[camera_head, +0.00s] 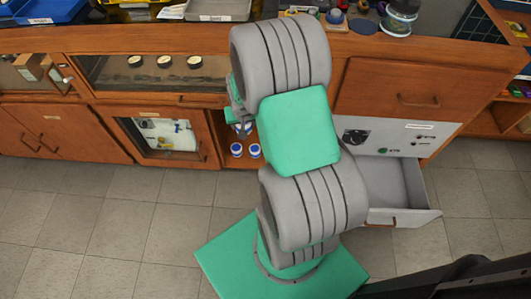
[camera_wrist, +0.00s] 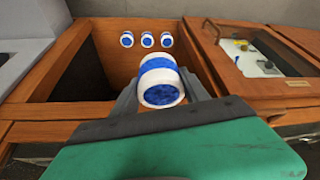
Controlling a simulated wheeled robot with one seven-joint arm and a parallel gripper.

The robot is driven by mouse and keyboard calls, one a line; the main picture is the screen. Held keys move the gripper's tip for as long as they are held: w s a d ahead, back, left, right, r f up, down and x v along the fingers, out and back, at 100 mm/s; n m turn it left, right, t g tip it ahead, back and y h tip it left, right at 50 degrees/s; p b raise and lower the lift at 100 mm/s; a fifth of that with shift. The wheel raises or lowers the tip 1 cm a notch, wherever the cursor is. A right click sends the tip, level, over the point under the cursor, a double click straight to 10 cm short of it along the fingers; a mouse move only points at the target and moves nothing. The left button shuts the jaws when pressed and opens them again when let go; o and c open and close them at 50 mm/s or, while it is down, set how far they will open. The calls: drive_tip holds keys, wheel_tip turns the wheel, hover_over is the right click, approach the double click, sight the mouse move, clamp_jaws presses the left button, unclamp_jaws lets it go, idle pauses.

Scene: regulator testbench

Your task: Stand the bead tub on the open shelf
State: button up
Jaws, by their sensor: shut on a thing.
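The bead tub (camera_wrist: 160,82) is white with a blue band and a blue end facing the camera. My gripper (camera_wrist: 160,90) is shut on it, with a grey finger on each side. In the wrist view it is held in front of the open shelf (camera_wrist: 105,65), a wooden compartment. In the head view my gripper (camera_head: 240,118) is beside my arm at the shelf opening, and the held tub (camera_head: 243,128) shows only partly. I cannot tell whether the tub touches the shelf.
Several similar blue-and-white tubs (camera_wrist: 147,40) stand in the shelf; two (camera_head: 237,150) show in the head view. A glass-fronted door (camera_head: 165,138) adjoins the opening. An open grey drawer (camera_head: 395,185) sticks out at right. The counter above holds trays (camera_head: 218,10) and a jar (camera_head: 399,17).

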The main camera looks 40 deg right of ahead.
drive_tip(key=d+f+m+g+h+b, duration=0.1)
drive_tip(key=d+f+m+b, duration=0.3)
drive_tip(key=d+f+b, duration=0.85)
drive_tip(key=d+f+m+g+h+b, duration=0.1)
drive_tip(key=d+f+m+b, duration=0.4)
drive_tip(key=d+f, duration=1.35)
drive_tip(key=shift+n, duration=0.6)
drive_tip(key=a+f+b, duration=0.1)
drive_tip(key=f, duration=0.3)
drive_tip(key=a+f+b, duration=0.2)
drive_tip(key=f, duration=0.3)
drive_tip(key=a+f+b, duration=0.1)
drive_tip(key=f+b, duration=0.1)
drive_tip(key=f, duration=0.3)
drive_tip(key=shift+a+f, duration=0.2)
drive_tip(key=shift+a, duration=0.1)
drive_tip(key=shift+r, duration=0.15)
drive_tip(key=o, duration=1.6)
